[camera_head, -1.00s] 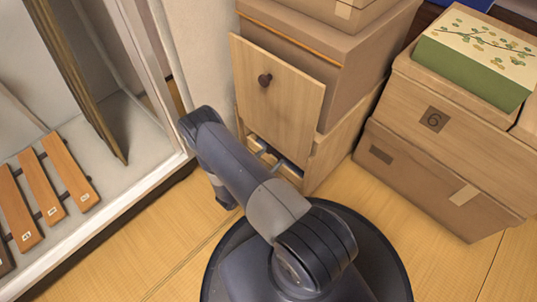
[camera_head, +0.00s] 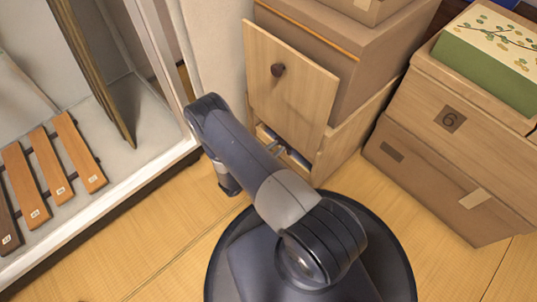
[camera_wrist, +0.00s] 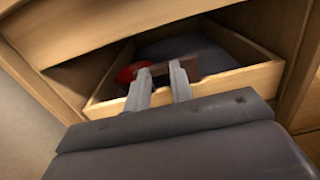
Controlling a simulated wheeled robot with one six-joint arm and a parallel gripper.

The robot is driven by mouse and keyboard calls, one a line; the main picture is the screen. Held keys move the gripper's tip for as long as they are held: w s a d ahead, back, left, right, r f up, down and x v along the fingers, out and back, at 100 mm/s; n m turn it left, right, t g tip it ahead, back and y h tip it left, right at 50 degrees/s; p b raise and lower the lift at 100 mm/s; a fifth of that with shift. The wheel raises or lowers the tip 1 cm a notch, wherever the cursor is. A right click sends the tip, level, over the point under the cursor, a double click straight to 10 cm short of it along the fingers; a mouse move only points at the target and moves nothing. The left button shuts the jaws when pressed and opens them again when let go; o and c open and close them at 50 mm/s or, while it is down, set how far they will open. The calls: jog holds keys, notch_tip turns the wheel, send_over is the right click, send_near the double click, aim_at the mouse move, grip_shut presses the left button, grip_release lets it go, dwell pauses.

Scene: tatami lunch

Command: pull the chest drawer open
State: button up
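The light wood chest (camera_head: 335,150) stands near the middle, with a dark round knob (camera_head: 277,70) on its upper wooden front panel (camera_head: 290,95). In the wrist view, my gripper (camera_wrist: 160,75) has two grey fingers apart and reaching over the near wall of an open-topped drawer (camera_wrist: 235,82). A red thing (camera_wrist: 128,73) and a dark brown piece (camera_wrist: 200,66) show by the fingertips. I see no firm hold on either.
A cardboard box (camera_head: 330,50) sits on the chest. Stacked boxes (camera_head: 440,165) with a green patterned box (camera_head: 490,60) stand at the right. A white-framed cabinet with wooden bars (camera_head: 75,150) is at the left. Bare tatami (camera_head: 160,250) lies in front.

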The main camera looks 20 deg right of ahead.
jog(key=o, duration=1.6)
jog(key=v, duration=0.6)
jog(key=shift+s+a, duration=0.15)
jog(key=shift+a, duration=0.15)
jog(key=shift+v, duration=2.8)
jog(key=p+v, duration=0.2)
jog(key=v, duration=0.8)
jog(key=shift+s+a+r, duration=0.1)
jog(key=shift+s+a, duration=0.15)
jog(key=shift+a, duration=0.1)
jog(key=shift+d, duration=0.1)
jog(key=b+x, duration=0.2)
jog(key=x, duration=0.8)
jog(key=shift+w+d, duration=0.2)
jog(key=shift+d, duration=0.1)
